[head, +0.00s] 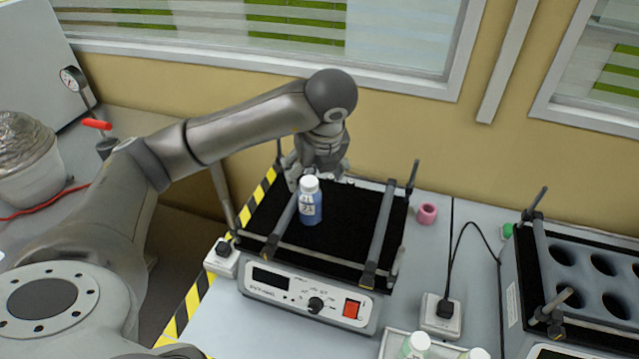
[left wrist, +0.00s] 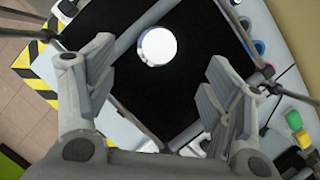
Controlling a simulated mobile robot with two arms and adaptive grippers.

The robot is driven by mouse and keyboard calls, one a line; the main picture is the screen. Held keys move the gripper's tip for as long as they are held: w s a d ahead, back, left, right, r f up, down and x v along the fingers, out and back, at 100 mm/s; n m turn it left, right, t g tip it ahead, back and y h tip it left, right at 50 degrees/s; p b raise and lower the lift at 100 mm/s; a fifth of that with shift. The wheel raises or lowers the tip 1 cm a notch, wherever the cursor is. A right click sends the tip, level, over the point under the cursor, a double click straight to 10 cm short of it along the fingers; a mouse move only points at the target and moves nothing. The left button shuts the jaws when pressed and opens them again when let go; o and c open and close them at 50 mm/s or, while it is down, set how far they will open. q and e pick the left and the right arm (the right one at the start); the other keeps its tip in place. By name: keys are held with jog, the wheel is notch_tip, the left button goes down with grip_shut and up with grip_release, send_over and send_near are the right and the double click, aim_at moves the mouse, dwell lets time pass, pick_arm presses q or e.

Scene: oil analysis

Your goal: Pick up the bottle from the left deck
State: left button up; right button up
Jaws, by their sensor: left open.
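The bottle (head: 310,205) is blue with a white cap and a white label. It stands upright on the black deck (head: 345,235) of the shaker, beside the left clamp bar. In the left wrist view its white cap (left wrist: 157,47) shows from above, between and beyond the fingers. My left gripper (head: 318,170) is behind the bottle in the head view, with its fingers partly hidden. In the left wrist view the left gripper (left wrist: 160,95) is spread wide with nothing between its fingers. My right gripper is not in view.
Clamp bars and upright posts (head: 413,178) frame the deck. A pink ring-shaped item (head: 427,214) lies to the right on the table. A rack with round holes (head: 590,265) stands at far right. White-capped bottles (head: 415,345) sit at the front edge. A wall is behind.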

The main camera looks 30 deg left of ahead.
aim_at(309, 182)
pick_arm(q)
jog(key=shift+a+f+b, duration=0.5)
jog(key=shift+f, duration=0.4)
jog(key=shift+a+f, duration=0.2)
jog(key=shift+f, duration=0.15)
jog(key=shift+p+x, duration=0.35)
jog(key=shift+x, duration=0.6)
jog(key=shift+w+a+f, duration=0.1)
jog(key=shift+w+f, duration=0.05)
jog(key=shift+w, duration=0.15)
jog(key=p+x, duration=0.2)
jog(key=x, duration=0.2)
jog(key=shift+w, duration=0.15)
jog(key=shift+w+a+f, duration=0.15)
jog(key=shift+a+f, duration=0.05)
jog(key=shift+f, duration=0.25)
jog(key=c, duration=1.2)
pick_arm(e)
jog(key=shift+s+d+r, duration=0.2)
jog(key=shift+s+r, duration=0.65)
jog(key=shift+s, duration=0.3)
